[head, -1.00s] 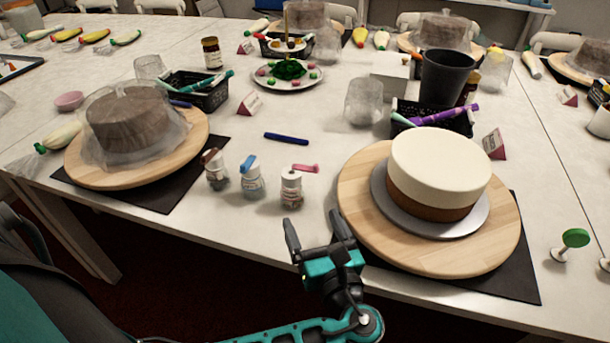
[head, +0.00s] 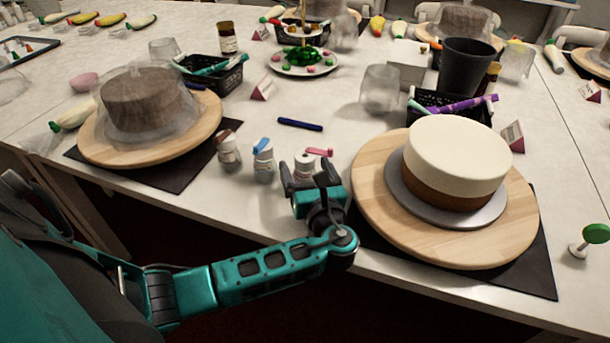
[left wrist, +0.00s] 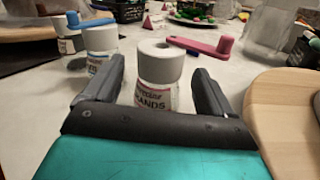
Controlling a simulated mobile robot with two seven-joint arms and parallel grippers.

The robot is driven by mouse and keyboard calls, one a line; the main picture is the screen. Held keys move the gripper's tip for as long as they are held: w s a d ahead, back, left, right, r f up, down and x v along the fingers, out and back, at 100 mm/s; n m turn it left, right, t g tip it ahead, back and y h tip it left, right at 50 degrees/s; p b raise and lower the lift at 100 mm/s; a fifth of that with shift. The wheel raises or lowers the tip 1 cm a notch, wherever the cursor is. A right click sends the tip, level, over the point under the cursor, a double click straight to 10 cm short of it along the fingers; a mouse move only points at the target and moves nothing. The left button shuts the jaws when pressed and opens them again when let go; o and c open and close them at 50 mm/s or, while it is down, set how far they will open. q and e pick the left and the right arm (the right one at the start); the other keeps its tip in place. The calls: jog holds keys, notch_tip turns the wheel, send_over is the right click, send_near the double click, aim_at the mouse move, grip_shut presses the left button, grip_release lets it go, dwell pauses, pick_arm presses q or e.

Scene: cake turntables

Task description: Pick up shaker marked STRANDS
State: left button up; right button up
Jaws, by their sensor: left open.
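The shaker marked STRANDS (left wrist: 157,82) is a small white-capped jar; in the left wrist view its label reads "ANDS", the rest being hidden. It stands upright between the two open fingers of my left gripper (left wrist: 155,90), with gaps on both sides. In the head view the same shaker (head: 304,165) with a pink lid part is partly hidden behind my left gripper (head: 307,175). A blue-lidded shaker (head: 264,162) and a brown-lidded shaker (head: 229,153) stand to its left. My right gripper is not in view.
A cream-topped cake (head: 456,155) sits on a wooden turntable (head: 385,215) just right of the gripper. A covered cake (head: 143,100) stands on another turntable at left. A blue pen (head: 300,124) lies on clear table behind the shakers.

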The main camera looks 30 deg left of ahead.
pick_arm(q)
jog(key=shift+w+a, duration=0.1)
jog(key=shift+a, duration=0.05)
jog(key=shift+c, duration=0.2)
jog(key=c, duration=1.1)
jog(key=shift+r, duration=0.15)
jog(key=shift+c, duration=0.2)
